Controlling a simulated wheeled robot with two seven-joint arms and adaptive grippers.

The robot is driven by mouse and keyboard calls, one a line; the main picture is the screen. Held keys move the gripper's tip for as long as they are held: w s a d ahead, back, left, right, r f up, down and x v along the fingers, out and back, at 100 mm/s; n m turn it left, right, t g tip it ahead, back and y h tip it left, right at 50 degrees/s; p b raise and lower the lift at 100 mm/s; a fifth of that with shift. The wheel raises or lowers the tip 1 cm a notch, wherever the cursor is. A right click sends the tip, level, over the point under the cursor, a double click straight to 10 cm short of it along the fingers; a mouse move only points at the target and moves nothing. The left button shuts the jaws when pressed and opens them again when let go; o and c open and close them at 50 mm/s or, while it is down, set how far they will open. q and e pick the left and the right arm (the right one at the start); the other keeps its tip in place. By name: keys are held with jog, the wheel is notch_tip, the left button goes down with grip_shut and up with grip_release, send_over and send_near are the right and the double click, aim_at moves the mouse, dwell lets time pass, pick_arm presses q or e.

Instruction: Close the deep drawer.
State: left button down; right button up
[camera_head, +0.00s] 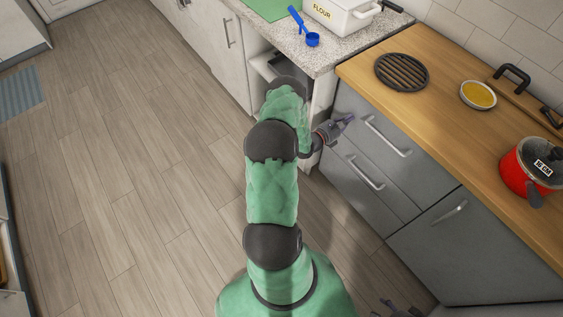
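Grey drawers stand under the wooden counter, an upper drawer (408,164) and a lower drawer (377,196), each with a bar handle. Both fronts look about flush; I cannot tell whether either stands slightly out, or which one is the deep drawer. My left gripper (342,124) is at the left end of the upper drawer front, left of its handle. I cannot tell whether it touches the front, and its fingers are too small to read. My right gripper (400,310) shows only partly at the bottom edge, low in front of the grey cabinet (475,245).
An open compartment (264,66) lies behind my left arm under the granite counter (342,47). The flour box (341,14) and blue scoop (312,39) are on that counter. A red pot (530,170), yellow bowl (479,95) and round trivet (401,71) sit on the wooden counter (450,125).

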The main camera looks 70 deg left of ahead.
pick_arm(q)
jog(key=shift+w+a+r, duration=0.1)
jog(key=shift+w+r, duration=0.05)
jog(key=shift+r, duration=0.05)
jog(key=v, duration=1.2)
jog(key=shift+f, duration=0.25)
